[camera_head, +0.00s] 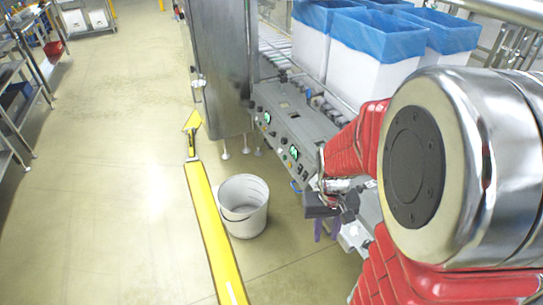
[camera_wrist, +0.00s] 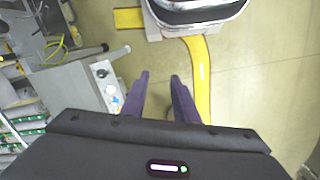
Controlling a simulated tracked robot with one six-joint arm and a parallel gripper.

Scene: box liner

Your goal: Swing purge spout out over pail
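A white pail (camera_head: 243,222) stands upright on the floor beside the yellow floor stripe, left of the machine. My gripper (camera_head: 325,232) points down to the right of the pail, beside the machine's lower front edge. In the wrist view its two purple fingers (camera_wrist: 160,82) are apart with only floor between them. A grey tube-like arm (camera_wrist: 72,70) lies left of the fingers, beside a pale control panel (camera_wrist: 103,85). I cannot tell whether this arm is the purge spout. No spout stands out clearly in the head view, where my arm hides part of the machine.
The machine's grey control panel (camera_head: 290,130) has several buttons and lit displays. White boxes with blue liners (camera_head: 375,38) stand behind it. A steel cabinet (camera_head: 220,70) stands at its left end. The yellow stripe (camera_head: 212,225) crosses the floor. Open floor lies left of it.

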